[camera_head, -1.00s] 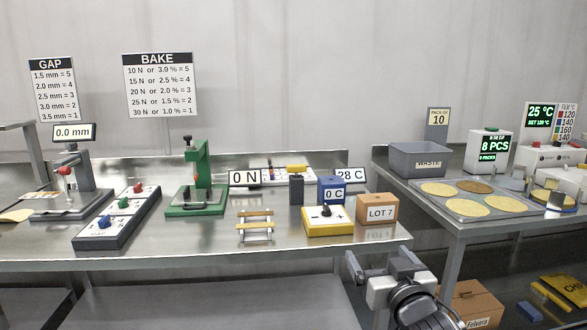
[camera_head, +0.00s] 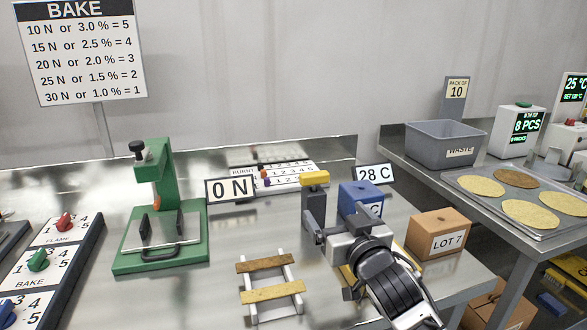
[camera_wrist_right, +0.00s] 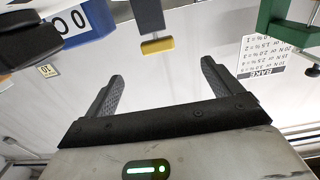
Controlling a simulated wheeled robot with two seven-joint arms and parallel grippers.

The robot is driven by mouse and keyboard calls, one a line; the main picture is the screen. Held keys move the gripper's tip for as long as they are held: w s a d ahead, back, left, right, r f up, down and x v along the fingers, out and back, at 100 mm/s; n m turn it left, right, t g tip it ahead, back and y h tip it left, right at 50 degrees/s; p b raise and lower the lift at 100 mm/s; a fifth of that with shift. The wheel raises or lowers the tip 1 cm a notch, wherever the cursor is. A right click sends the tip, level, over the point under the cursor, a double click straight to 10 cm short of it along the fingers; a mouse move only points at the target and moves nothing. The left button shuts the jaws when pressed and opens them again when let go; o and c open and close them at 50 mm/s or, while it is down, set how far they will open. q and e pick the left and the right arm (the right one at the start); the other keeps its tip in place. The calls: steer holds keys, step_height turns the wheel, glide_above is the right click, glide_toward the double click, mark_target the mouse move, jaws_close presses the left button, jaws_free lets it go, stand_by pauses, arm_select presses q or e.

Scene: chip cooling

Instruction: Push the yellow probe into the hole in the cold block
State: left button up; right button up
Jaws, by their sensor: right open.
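The yellow probe (camera_head: 315,179) shows as a yellow top on a dark grey upright holder (camera_head: 313,205). It also shows in the right wrist view (camera_wrist_right: 157,46), beyond and between my fingertips, apart from them. The blue cold block (camera_head: 358,192), marked 0 C, stands just right of the probe; its hole shows as a small dark spot on top. The block also shows at the upper left of the right wrist view (camera_wrist_right: 88,22). My right gripper (camera_head: 332,222) is open and empty, in front of the probe and block, partly covering the block's front. My left gripper is not in view.
A yellow-based box (camera_head: 400,250) lies mostly hidden behind my right arm. The LOT 7 box (camera_head: 440,235) stands to the right. A small wooden-slatted rack (camera_head: 270,292) is to the left, and the green press (camera_head: 160,245) farther left. The 28 C sign (camera_head: 373,175) stands behind the block.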

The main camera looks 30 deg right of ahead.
mark_target(316, 181)
steer(key=p+x, duration=0.1)
steer(key=x, duration=0.9)
steer(key=shift+r, duration=0.15)
steer(key=x, duration=0.4)
steer(key=shift+d+r+p, duration=0.2)
steer(key=shift+d+p, duration=0.1)
steer(key=shift+w+d+f, duration=0.1)
steer(key=shift+w+d, duration=0.05)
steer(key=shift+w, duration=0.45)
steer(key=c, duration=1.1)
